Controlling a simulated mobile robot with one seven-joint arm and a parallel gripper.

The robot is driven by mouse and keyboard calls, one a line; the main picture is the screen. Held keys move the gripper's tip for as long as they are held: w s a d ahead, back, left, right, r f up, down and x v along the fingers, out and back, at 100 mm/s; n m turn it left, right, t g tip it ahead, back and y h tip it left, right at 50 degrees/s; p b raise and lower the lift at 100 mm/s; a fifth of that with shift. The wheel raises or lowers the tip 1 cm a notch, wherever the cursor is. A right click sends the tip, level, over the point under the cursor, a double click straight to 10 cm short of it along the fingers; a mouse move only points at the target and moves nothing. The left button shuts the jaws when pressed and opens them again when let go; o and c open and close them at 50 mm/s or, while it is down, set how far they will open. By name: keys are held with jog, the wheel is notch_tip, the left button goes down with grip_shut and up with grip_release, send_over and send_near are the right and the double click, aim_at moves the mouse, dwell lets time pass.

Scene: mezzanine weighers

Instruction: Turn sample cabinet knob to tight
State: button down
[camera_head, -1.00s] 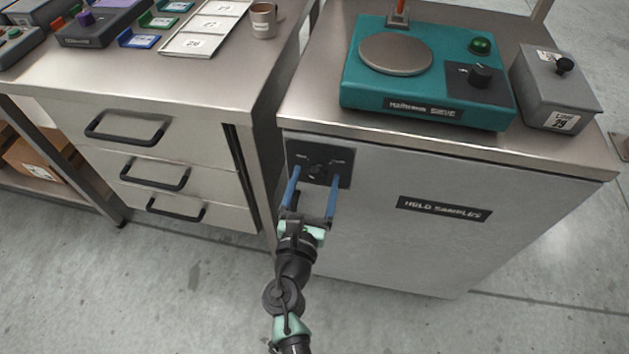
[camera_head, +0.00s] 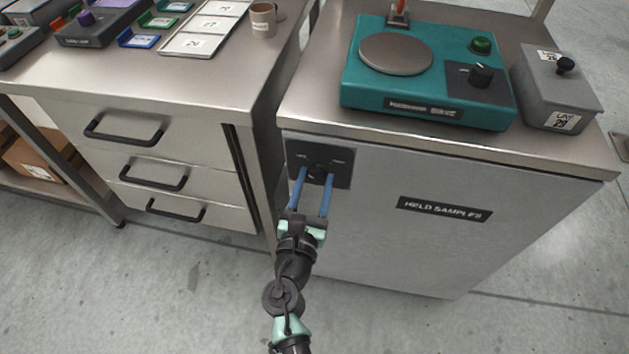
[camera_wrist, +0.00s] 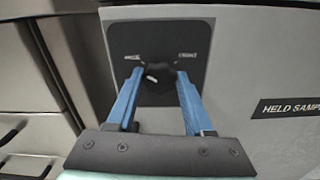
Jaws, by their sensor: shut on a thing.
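The sample cabinet (camera_head: 380,240) is a grey cabinet with a "HELD SAMPLES" label on its front. A black plate (camera_head: 341,160) sits at the top left of its front, and a dark knob (camera_head: 318,172) is on it. The knob also shows in the wrist view (camera_wrist: 157,78), with a pale mark on its face. Small lettering stands left and right above the knob, too small to read surely. My gripper (camera_head: 316,178) reaches the knob from below with its two blue fingers, one on each side, and is shut on it. The fingertips also flank the knob in the wrist view (camera_wrist: 157,76).
On the cabinet top stand a teal scale (camera_head: 430,108) with a round plate and a grey box (camera_head: 556,95) with a black knob. A drawer unit (camera_head: 200,150) with black handles stands close on the left. The floor in front is clear.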

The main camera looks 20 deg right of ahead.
jog(key=m+b, duration=0.3)
jog(key=m, duration=0.2)
jog(key=shift+f, duration=0.15)
jog(key=m+b, duration=0.2)
jog(key=m, duration=0.1)
jog(key=m+b, duration=0.2)
jog(key=m, duration=0.1)
jog(key=shift+s+d+f+m, duration=0.1)
jog(key=shift+d+f+m, duration=0.05)
jog(key=shift+m, duration=0.15)
jog(key=m+b, duration=0.4)
jog(key=m, duration=0.2)
jog(key=shift+f+b, duration=0.1)
jog(key=shift+b, duration=0.3)
jog(key=m+b, duration=0.3)
jog(key=m, duration=0.2)
jog(key=shift+m, duration=0.4)
jog(key=shift+b, duration=0.3)
jog(key=shift+c, duration=1.4)
grip_release()
